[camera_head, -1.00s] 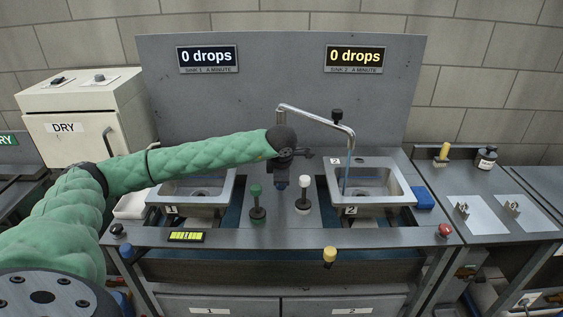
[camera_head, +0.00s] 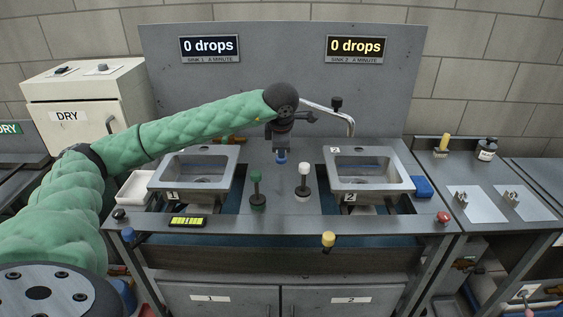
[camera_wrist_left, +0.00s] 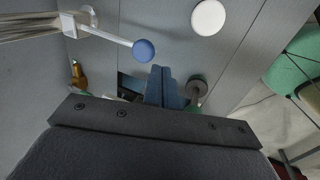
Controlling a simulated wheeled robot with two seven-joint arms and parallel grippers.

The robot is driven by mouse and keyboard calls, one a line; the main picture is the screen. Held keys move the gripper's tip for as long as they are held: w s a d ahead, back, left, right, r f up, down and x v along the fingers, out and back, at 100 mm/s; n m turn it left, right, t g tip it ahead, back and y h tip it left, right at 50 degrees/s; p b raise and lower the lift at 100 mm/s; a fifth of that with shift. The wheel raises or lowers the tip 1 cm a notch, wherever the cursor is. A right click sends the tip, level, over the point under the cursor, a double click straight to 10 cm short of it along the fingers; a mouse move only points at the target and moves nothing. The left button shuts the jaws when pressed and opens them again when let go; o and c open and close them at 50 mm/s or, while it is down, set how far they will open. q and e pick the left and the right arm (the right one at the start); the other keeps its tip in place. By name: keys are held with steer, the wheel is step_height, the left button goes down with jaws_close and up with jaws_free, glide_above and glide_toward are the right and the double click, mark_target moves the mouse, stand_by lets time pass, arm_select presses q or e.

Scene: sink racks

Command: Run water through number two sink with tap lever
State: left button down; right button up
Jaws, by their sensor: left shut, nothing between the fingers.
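Sink 2 (camera_head: 407,183) is the right metal basin, under the sign reading 0 drops (camera_head: 355,48). The bent tap spout (camera_head: 350,122) reaches toward it, and no stream shows below its end. A lever with a blue knob (camera_wrist_left: 143,50) on a pale shaft shows in the left wrist view, just left of my fingertips and apart from them. My left gripper (camera_head: 281,145) is shut and empty, between the two sinks; its fingers also show in the left wrist view (camera_wrist_left: 162,86). A small blue tip below it in the head view is unclear. My right gripper is not in view.
Sink 1 (camera_head: 157,181) is at the left. A green-topped post (camera_head: 257,190) and a white-topped post (camera_head: 303,182) stand between the basins. A yellow knob (camera_head: 328,240) and red knob (camera_head: 443,217) sit at the front.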

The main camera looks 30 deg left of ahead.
arm_select(q)
steer(key=v, duration=0.4)
steer(key=shift+s+f+b, duration=0.1)
steer(key=shift+b, duration=0.25)
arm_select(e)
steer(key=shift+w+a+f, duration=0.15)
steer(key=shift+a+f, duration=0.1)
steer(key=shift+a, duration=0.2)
arm_select(q)
steer(key=shift+f, duration=0.1)
